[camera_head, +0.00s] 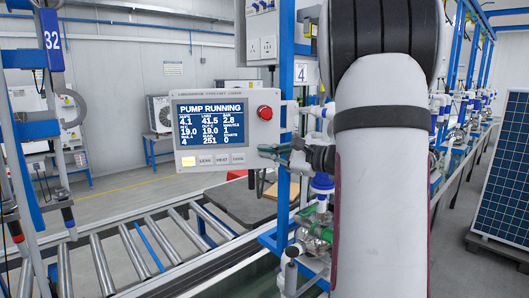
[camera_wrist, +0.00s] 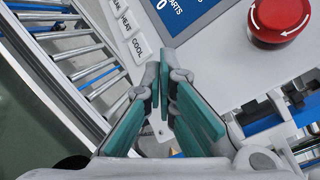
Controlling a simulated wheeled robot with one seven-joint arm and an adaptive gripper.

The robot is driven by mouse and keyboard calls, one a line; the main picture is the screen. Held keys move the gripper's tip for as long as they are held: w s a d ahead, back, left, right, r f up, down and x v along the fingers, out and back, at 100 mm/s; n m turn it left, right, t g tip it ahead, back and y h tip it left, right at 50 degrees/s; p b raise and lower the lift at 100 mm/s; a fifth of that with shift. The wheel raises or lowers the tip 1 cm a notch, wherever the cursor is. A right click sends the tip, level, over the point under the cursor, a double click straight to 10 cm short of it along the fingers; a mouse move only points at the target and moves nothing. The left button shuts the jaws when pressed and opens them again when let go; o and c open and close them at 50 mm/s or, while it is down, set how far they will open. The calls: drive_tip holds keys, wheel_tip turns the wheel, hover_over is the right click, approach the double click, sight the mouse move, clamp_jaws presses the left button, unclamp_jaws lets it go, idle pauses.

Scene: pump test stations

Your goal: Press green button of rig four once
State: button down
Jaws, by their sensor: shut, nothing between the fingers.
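The control panel (camera_head: 254,151) has a blue screen (camera_head: 212,121) reading "PUMP RUNNING". A blue and white "4" sign (camera_head: 301,73) is on the post to its right. A row of small keys runs under the screen; the leftmost key (camera_head: 188,162) glows yellow and the others are pale. I see no clearly green button. My gripper (camera_head: 266,151) is at the panel's lower right, with its tips close to it. In the wrist view my gripper (camera_wrist: 163,76) is shut and empty, its tips near the "COOL" key (camera_wrist: 138,51); I cannot tell if they touch.
A red mushroom button (camera_head: 265,112) is on the panel's right side and shows large in the wrist view (camera_wrist: 281,17). A roller conveyor (camera_head: 130,250) runs below. Pipes and valves (camera_head: 318,220) stand beside my arm. A solar panel (camera_head: 503,165) leans at right.

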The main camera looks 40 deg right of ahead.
drive_tip(key=shift+s, duration=0.1)
drive_tip(key=s+a, duration=0.1)
drive_tip(key=s, duration=0.1)
drive_tip(key=s+a, duration=0.1)
drive_tip(key=s, duration=0.1)
drive_tip(key=shift+a, duration=0.35)
idle(0.7)
drive_tip(key=s+a+f+n+g+y, duration=0.15)
drive_tip(key=a+n+g, duration=0.3)
drive_tip(key=a, duration=0.75)
drive_tip(key=s+a+f+n+g+y, duration=0.1)
drive_tip(key=s+a+n+g+y, duration=0.4)
drive_tip(key=a, duration=0.8)
drive_tip(key=s+a+f+n+g+h, duration=0.1)
drive_tip(key=s+a+n+h, duration=0.1)
drive_tip(key=s+n+h, duration=0.3)
drive_tip(key=s+a+f+n+h, duration=0.2)
drive_tip(key=s+n+h, duration=0.3)
drive_tip(key=n, duration=0.4)
drive_tip(key=shift+s+f+g, duration=0.15)
drive_tip(key=shift+s+g, duration=0.2)
drive_tip(key=shift+s, duration=0.25)
